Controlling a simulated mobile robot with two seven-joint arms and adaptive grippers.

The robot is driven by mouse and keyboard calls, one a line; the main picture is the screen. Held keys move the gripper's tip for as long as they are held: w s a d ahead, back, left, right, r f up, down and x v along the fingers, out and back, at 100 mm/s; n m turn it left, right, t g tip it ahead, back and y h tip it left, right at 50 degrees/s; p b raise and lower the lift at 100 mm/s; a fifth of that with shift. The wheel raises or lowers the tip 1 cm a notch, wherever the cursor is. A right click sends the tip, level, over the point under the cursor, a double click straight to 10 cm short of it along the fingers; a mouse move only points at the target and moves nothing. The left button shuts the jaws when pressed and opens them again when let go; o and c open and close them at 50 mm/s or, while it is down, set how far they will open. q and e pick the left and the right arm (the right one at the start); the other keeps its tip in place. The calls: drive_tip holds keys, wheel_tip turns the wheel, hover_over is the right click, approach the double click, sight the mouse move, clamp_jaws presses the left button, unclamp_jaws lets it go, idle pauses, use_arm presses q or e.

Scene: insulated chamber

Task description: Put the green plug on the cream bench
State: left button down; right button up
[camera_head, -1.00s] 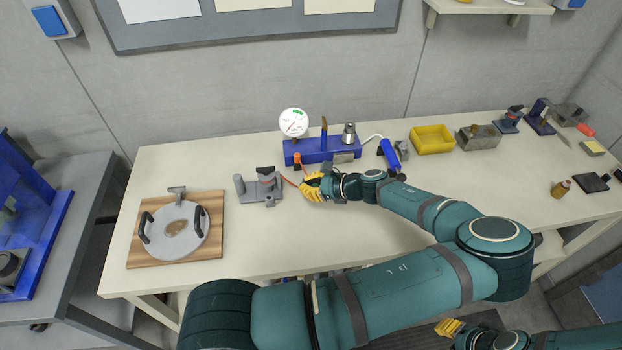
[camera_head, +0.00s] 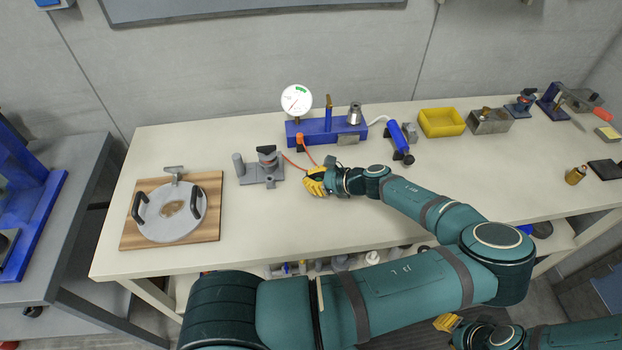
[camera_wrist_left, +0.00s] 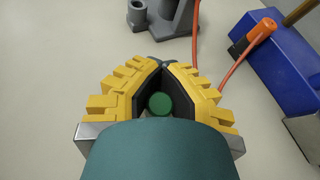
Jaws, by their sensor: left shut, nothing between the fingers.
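The cream bench (camera_head: 270,225) runs across the head view. My left gripper (camera_head: 315,182) is low over its middle, in front of the blue block with the gauge. In the left wrist view its yellow fingers (camera_wrist_left: 163,68) meet at the tips, shut with nothing gripped. The round green plug (camera_wrist_left: 160,103) shows through the gap behind the tips; I cannot tell how far beneath the fingers it lies. The gripper hides it in the head view. My right gripper (camera_head: 447,322) is at the lower right, beyond the bench's front edge; its jaw state is unclear.
A grey fixture (camera_head: 259,168) stands left of the gripper. The blue gauge block (camera_head: 318,127) stands behind, with an orange hose (camera_wrist_left: 228,72) near the fingers. A wooden board (camera_head: 208,185) with a round plate lies left. A yellow bin (camera_head: 441,122) is back right.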

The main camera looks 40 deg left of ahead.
use_arm(q)
drive_tip(key=shift+f+b, duration=0.3)
drive_tip(key=shift+f, duration=0.3)
drive_tip(key=c, duration=1.1)
unclamp_jaws()
drive_tip(key=shift+o, duration=0.2)
drive_tip(key=shift+d, duration=0.1)
